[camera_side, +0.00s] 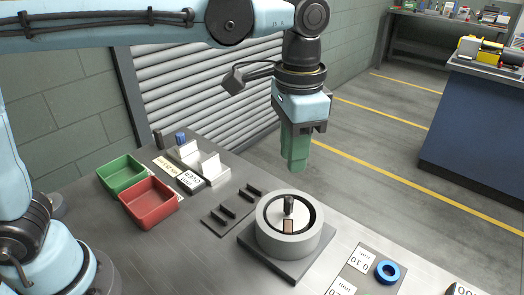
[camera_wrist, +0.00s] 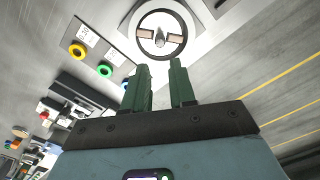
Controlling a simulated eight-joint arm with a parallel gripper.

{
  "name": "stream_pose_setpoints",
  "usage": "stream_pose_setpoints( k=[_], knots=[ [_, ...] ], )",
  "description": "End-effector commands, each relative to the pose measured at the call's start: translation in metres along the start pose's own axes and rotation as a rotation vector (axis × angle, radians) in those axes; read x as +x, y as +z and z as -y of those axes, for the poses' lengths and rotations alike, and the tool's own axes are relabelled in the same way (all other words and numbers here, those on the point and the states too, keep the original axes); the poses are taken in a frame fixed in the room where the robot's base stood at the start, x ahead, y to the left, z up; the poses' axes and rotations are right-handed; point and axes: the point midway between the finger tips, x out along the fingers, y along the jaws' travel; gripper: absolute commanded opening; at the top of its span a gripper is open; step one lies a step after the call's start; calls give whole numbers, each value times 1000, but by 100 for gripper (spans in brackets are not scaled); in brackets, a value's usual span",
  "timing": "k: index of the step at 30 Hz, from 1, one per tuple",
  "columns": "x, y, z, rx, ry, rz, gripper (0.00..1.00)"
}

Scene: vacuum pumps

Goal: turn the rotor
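The pump housing (camera_side: 281,238) is a round light-grey drum on a dark square plate on the table. Its open top shows a pale rotor (camera_side: 276,212) with a dark upright shaft (camera_side: 289,205) and a brown block (camera_side: 289,226). In the wrist view the rotor (camera_wrist: 160,47) shows past the fingertips, with a brown block on each side of its shaft (camera_wrist: 161,38). My gripper (camera_side: 296,168) has green fingers pointing down and hangs above the pump, not touching it. In the wrist view my gripper (camera_wrist: 160,66) has its fingers apart with nothing between them.
A green bin (camera_side: 122,174) and a red bin (camera_side: 150,203) stand at left. White stands (camera_side: 203,163) and a dark slotted holder (camera_side: 232,211) lie between them and the pump. A blue ring (camera_side: 387,272) sits on a plate at right.

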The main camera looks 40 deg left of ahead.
Motion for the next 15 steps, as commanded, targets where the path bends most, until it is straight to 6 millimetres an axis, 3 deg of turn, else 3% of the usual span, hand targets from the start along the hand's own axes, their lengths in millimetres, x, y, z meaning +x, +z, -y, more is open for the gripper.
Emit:
stream_pose_setpoints(
  k=[5,8,15],
  knots=[
    [0,0,0,0,0,0,25],
    [1,0,0,19,0,0,41],
    [15,-1,0,342,0,0,44]
  ],
)
